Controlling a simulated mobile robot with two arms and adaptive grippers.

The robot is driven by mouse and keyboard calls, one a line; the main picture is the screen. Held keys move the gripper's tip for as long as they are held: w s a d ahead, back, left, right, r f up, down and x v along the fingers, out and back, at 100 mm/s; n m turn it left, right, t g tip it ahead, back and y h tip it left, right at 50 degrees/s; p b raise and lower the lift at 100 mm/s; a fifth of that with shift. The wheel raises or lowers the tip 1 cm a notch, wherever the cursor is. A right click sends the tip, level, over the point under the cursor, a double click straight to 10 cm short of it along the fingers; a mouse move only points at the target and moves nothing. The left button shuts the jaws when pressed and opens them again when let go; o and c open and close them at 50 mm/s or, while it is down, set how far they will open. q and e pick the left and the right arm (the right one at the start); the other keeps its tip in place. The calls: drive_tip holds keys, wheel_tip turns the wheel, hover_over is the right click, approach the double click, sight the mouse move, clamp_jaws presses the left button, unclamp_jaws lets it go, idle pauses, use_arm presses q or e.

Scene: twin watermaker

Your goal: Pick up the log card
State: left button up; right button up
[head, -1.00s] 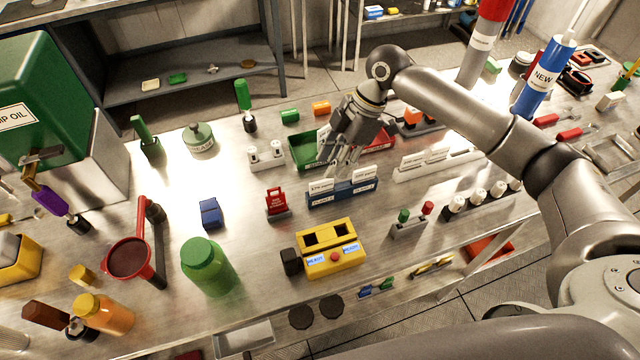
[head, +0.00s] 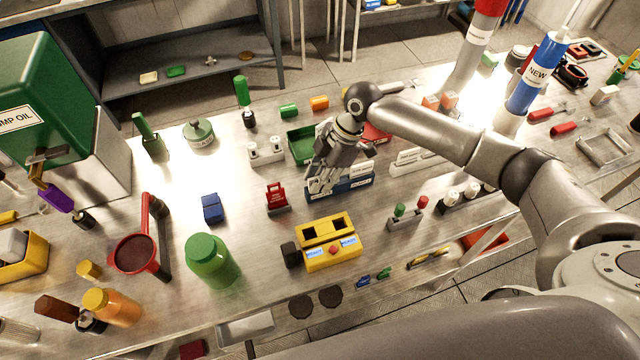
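A blue card holder (head: 352,190) stands near the middle of the bench, with white labelled cards standing in it. One white card (head: 360,171) shows at its right side; the left part is mostly hidden by my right gripper. Which card is the log card cannot be read. My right gripper (head: 322,186) points down at the left part of the blue holder, its fingers at or just in front of the left card. Whether the fingers are open or closed on that card cannot be told. My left gripper is not in view.
A white card rack (head: 408,168) stands to the right. A red lockout-like tag on a stand (head: 277,198) is close on the left. A yellow box (head: 331,255) is in front, a green tray (head: 302,145) behind. Bare bench lies around the blue block (head: 212,209).

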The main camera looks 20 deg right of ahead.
clamp_jaws()
drive_tip(key=shift+r, duration=0.1)
